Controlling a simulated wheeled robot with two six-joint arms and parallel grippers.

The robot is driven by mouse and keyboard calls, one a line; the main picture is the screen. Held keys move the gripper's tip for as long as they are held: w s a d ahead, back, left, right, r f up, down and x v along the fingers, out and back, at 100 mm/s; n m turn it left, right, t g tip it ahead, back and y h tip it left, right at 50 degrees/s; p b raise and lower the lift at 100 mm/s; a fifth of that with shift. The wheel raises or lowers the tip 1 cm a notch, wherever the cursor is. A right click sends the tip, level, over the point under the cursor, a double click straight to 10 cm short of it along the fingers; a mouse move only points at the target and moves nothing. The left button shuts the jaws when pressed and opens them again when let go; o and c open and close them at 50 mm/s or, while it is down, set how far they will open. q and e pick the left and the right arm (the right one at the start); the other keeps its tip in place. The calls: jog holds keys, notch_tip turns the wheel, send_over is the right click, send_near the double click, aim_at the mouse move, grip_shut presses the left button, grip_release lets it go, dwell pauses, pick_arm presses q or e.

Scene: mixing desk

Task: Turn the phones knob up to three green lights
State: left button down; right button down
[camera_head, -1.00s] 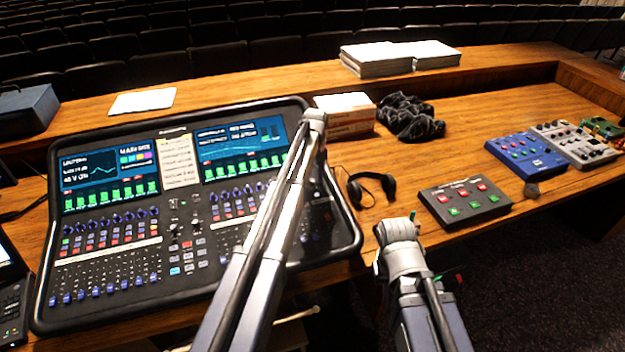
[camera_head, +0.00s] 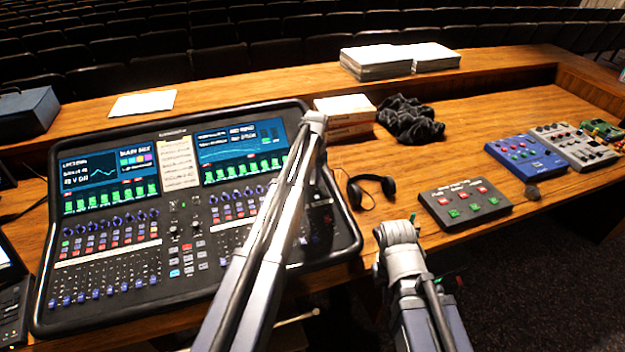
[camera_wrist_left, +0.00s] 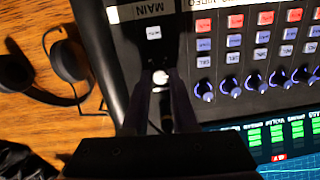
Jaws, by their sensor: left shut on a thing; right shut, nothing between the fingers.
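The mixing desk (camera_head: 130,250) lies on the wooden table, its two screens at the far side. In the left wrist view, a small pale round knob (camera_wrist_left: 160,77) sits near the desk's edge, below a white button and the MAIN label. The dark fingers of my left gripper (camera_wrist_left: 161,88) are shut on this knob from both sides. I cannot read a phones label there, and no three-light row can be made out beside it. In the head view my left arm crosses the desk's right part and hides much of the knob area.
Headphones (camera_head: 388,184) lie just right of the desk. A grey button box (camera_head: 465,203), a blue box (camera_head: 525,156) and a white mixer (camera_head: 577,147) stand farther right. Behind are a small stack (camera_head: 346,112) and dark cloth (camera_head: 410,120). Bare wood lies between.

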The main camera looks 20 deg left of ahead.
pick_arm(q)
jog(key=m, duration=0.5)
jog(key=shift+d+m+y, duration=0.1)
jog(key=shift+m+y, duration=0.2)
jog(key=shift+m, duration=0.1)
jog(key=m, duration=0.5)
jog(key=shift+d+m+t, duration=0.1)
jog(key=shift+m+t, duration=0.2)
jog(key=shift+m, duration=0.4)
jog(key=shift+y, duration=0.3)
jog(key=c, duration=0.7)
grip_release()
